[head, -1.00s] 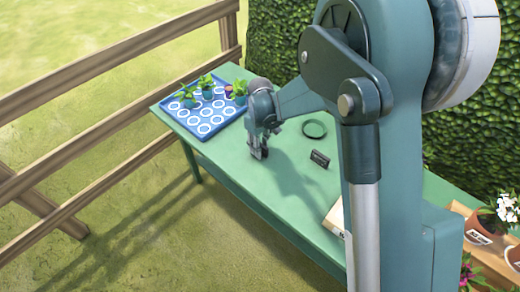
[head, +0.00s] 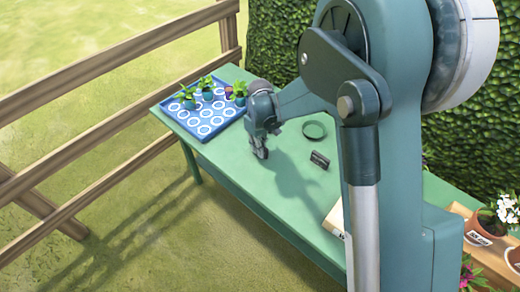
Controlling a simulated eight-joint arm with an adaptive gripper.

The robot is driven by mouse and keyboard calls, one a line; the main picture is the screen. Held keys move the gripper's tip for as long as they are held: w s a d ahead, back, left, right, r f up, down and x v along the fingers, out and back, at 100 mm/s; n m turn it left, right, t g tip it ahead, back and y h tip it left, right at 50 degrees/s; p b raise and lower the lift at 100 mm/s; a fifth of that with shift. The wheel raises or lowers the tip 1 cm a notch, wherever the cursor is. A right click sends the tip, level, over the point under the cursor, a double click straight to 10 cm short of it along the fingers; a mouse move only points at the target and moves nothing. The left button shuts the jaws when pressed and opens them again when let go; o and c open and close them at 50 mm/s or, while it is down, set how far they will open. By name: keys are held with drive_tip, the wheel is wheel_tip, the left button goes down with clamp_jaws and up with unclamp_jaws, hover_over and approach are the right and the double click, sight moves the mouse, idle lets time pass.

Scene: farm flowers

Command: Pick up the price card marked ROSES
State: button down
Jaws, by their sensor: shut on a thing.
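My gripper (head: 261,151) is over the front-left part of the green table, pointing down. It is shut on a small dark thing between its fingertips, too small and too covered to name or read. A black price card (head: 319,160) stands on the table to the right of my gripper, apart from it. Its lettering is too small to read, so I cannot tell whether it says ROSES.
A blue tray (head: 184,119) with white rings and several small potted plants is at the table's far left. A dark green ring (head: 314,129) lies behind the card. A wooden crate (head: 488,256) with potted flowers is at right. The green table (head: 222,157) is clear around my gripper.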

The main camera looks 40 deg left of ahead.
drive_tip(key=shift+r, duration=0.15)
wheel_tip(320, 180, up, 10)
drive_tip(key=shift+f+p, duration=0.15)
drive_tip(key=shift+p, duration=0.9)
